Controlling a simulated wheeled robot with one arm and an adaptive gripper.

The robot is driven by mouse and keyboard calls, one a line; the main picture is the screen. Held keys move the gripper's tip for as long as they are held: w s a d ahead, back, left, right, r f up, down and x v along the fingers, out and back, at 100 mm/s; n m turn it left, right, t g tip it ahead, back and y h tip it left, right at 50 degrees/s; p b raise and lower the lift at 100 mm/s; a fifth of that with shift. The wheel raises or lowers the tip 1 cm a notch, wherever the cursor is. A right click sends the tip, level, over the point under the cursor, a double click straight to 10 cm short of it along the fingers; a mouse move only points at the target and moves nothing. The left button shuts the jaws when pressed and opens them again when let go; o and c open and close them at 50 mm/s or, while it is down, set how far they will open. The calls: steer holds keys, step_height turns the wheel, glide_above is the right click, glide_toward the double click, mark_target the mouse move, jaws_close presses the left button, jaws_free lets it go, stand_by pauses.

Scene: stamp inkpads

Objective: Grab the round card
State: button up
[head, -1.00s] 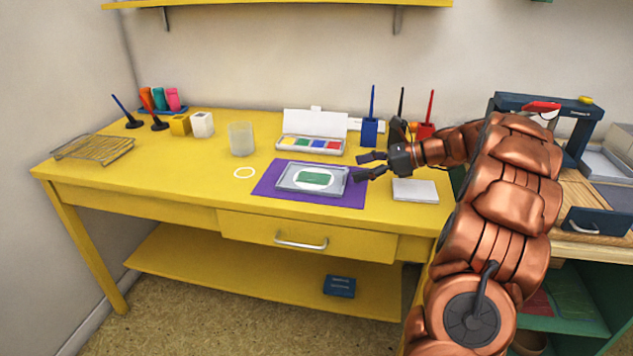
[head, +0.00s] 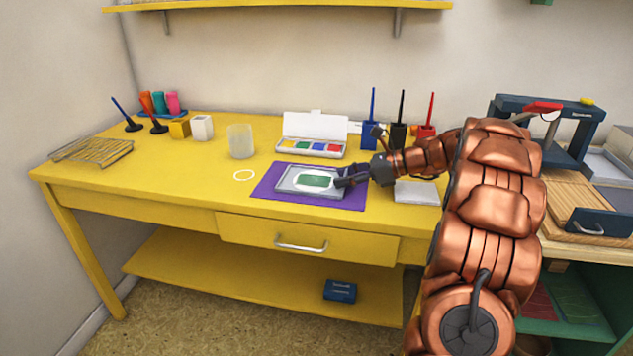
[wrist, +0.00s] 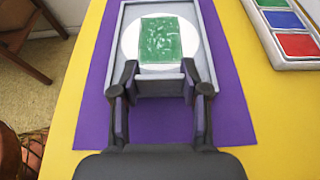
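The round card (head: 299,181) is white with a green painted rectangle on it. It lies in a shallow grey tray (head: 283,187) on a purple mat (head: 263,190). It also shows in the wrist view (wrist: 131,40), ahead of the fingertips. My gripper (head: 340,178) is at the right end of the tray, low over it. In the wrist view my gripper (wrist: 158,75) has its two fingers apart, with the tray's near end between them and nothing held. I cannot tell whether the fingers touch the tray.
A paint box (head: 312,148) with an open lid stands behind the mat. A frosted cup (head: 240,141) and a pale ring (head: 244,175) are to the left. A grey pad (head: 417,193) lies right of the mat. Blue, black and red stamp holders (head: 370,135) stand at the back.

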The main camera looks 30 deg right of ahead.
steer(key=c, duration=0.6)
steer(key=shift+r, duration=0.1)
